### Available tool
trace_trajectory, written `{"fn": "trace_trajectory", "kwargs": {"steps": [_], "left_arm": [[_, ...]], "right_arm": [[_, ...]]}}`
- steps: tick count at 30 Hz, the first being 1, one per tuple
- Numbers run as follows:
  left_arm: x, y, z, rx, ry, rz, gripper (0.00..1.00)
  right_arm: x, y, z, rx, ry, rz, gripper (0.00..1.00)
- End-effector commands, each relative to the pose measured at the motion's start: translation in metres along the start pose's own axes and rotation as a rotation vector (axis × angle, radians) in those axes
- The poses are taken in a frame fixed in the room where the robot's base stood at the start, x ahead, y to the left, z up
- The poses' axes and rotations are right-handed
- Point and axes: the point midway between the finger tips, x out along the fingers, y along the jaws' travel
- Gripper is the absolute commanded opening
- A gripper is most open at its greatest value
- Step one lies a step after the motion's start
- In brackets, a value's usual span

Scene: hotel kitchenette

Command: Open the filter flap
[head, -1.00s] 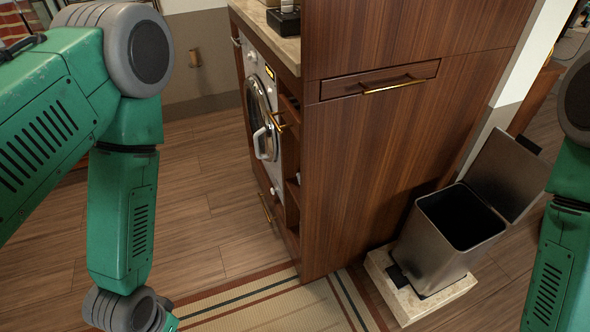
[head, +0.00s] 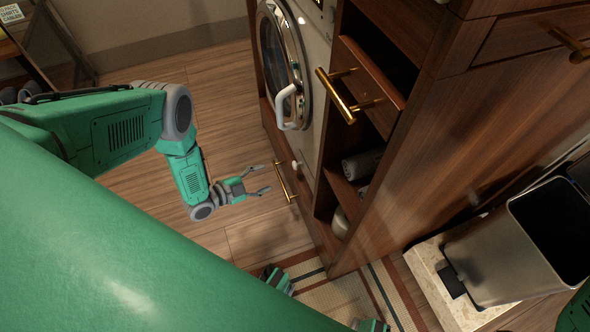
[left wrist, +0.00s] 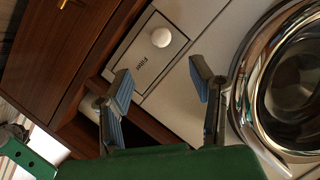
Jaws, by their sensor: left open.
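The filter flap (left wrist: 140,62) is a pale panel marked "Filter" with a round white knob (left wrist: 161,37), on the washer front. In the head view the knob (head: 297,165) shows low on the washer, above a brass drawer handle. My left gripper (head: 267,179) is open and empty, a little left of the knob. In the left wrist view its spread fingers (left wrist: 162,82) stand below the knob in the picture, apart from it. The flap looks shut.
The washer's round door (head: 284,65) with its white handle is beside the flap. A brass handle (head: 285,182) is just below. Brass-handled drawer fronts and open shelves (head: 350,185) are to the right. A metal bin (head: 520,250) stands at far right. The floor at left is clear.

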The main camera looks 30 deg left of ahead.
Motion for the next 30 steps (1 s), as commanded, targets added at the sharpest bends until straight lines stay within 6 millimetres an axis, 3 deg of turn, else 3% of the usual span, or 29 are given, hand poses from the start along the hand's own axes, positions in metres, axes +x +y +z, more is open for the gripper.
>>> {"fn": "trace_trajectory", "kwargs": {"steps": [5, 18, 24, 30], "left_arm": [[0.025, 0.000, 0.003, 0.001, 0.007, -0.003, 0.50], [0.113, 0.001, 0.004, -0.004, 0.005, -0.003, 0.50], [0.132, 0.000, 0.004, -0.003, 0.003, -0.002, 0.50], [0.136, -0.001, 0.003, -0.005, 0.002, -0.002, 0.50]], "right_arm": [[0.011, 0.000, 0.001, 0.000, 0.000, 0.000, 0.40], [0.050, -0.001, 0.003, 0.000, 0.000, 0.000, 0.40], [0.058, -0.001, 0.003, 0.000, 0.000, 0.000, 0.40], [0.058, -0.001, 0.003, 0.000, 0.000, 0.000, 0.40]]}}
